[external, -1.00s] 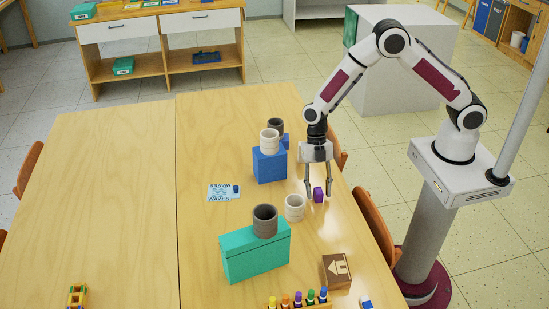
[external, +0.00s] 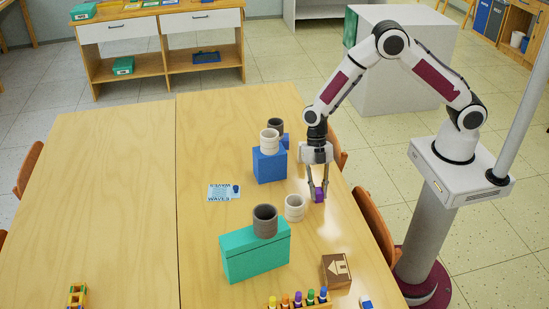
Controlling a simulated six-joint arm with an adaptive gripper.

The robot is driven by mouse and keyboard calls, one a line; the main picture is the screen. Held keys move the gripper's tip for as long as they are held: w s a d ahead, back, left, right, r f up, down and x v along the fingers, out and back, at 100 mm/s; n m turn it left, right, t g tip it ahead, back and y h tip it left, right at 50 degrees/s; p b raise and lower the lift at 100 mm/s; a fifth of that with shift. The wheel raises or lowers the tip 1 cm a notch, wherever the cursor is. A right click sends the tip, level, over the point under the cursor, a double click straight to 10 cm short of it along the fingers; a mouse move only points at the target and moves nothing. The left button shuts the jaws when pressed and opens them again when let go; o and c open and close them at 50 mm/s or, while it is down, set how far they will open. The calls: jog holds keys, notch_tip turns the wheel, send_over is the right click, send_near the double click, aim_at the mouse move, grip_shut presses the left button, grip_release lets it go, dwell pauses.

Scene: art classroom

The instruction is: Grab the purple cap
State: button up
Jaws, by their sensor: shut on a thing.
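The purple cap (external: 319,196) is a small purple block-like piece on the right table, near its right edge. My gripper (external: 318,193) points straight down over it, with its fingers closed on the cap's sides. The cap appears to be at table level; I cannot tell whether it is lifted at all. The fingers hide part of the cap.
A white cup (external: 294,207) stands just left of my gripper. A teal box (external: 256,258) with a dark cup (external: 265,221) on it is in front. A blue box (external: 268,167) bears another white cup (external: 269,141). A wooden house block (external: 336,271) lies nearer the front.

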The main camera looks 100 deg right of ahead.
aim_at(318, 190)
jog(key=shift+r, duration=5.05)
jog(key=shift+w, duration=0.15)
